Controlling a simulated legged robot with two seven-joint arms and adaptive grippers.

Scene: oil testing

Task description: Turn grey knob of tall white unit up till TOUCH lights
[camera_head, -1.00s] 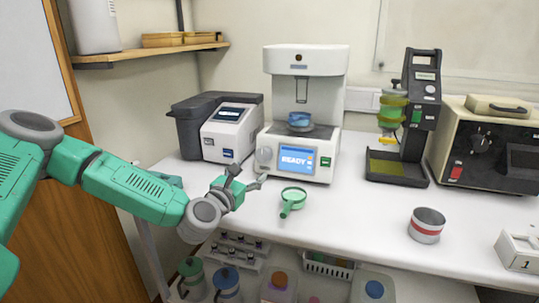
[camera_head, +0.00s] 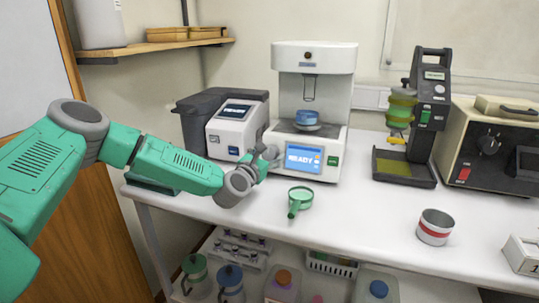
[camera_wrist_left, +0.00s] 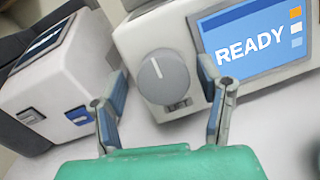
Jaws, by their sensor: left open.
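The tall white unit (camera_head: 338,110) stands at the back middle of the table. Its blue screen (camera_head: 304,158) reads READY. In the left wrist view its grey knob (camera_wrist_left: 163,76) is round, with a white mark pointing up and slightly left. In the head view the gripper mostly hides the knob. My right gripper is not in view.
A smaller white and dark device (camera_head: 238,128) stands close on the left. A blue cup (camera_head: 307,118) sits on the unit's platform. A red-banded tin (camera_head: 435,227) stands at the right; the front middle table is clear.

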